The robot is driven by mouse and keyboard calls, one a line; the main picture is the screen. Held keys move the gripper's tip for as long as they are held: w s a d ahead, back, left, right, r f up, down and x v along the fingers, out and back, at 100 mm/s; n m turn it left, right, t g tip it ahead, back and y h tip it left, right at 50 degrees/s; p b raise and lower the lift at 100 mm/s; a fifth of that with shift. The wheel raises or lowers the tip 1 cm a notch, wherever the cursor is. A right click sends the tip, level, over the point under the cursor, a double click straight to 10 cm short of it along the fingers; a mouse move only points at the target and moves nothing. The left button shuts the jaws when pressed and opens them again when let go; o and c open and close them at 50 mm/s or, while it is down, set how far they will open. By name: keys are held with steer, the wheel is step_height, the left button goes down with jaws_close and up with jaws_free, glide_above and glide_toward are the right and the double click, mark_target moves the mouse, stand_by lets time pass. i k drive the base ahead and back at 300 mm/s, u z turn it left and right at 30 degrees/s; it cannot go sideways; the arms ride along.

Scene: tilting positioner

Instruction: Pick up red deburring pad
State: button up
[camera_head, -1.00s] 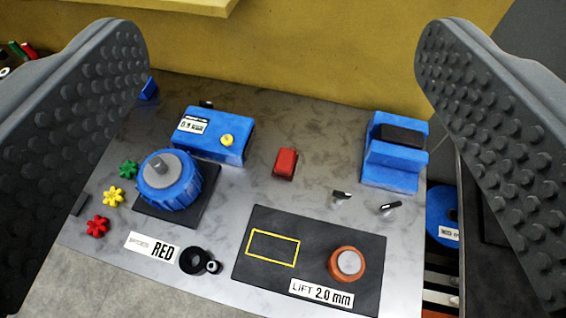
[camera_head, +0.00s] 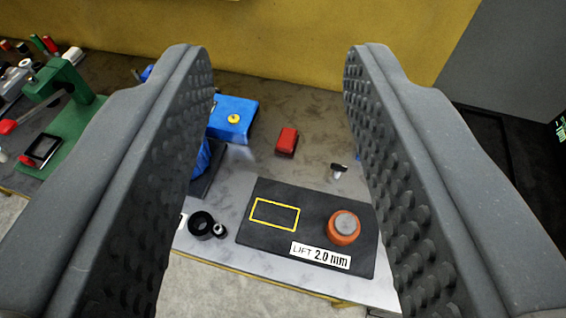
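The red deburring pad (camera_head: 287,141) is a small red block with a dark lower edge. It lies on the grey metal bench top (camera_head: 310,168), near the centre of the view. My gripper (camera_head: 280,75) is open and empty. Its two studded grey fingers stand at the left and right of the view, and the pad shows in the gap between them, farther off on the bench. Neither finger touches the pad.
A blue block with a yellow knob (camera_head: 232,118) stands left of the pad. A black plate (camera_head: 310,221) with a yellow outline and an orange-ringed button (camera_head: 344,228) lies in front. A yellow wall (camera_head: 300,45) rises behind. A green fixture (camera_head: 58,98) stands far left.

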mark_target(287, 145)
steer(key=z, duration=0.05)
steer(key=k, duration=0.85)
steer(key=u, duration=0.55)
steer(key=i, duration=2.05)
steer(key=z, duration=0.5)
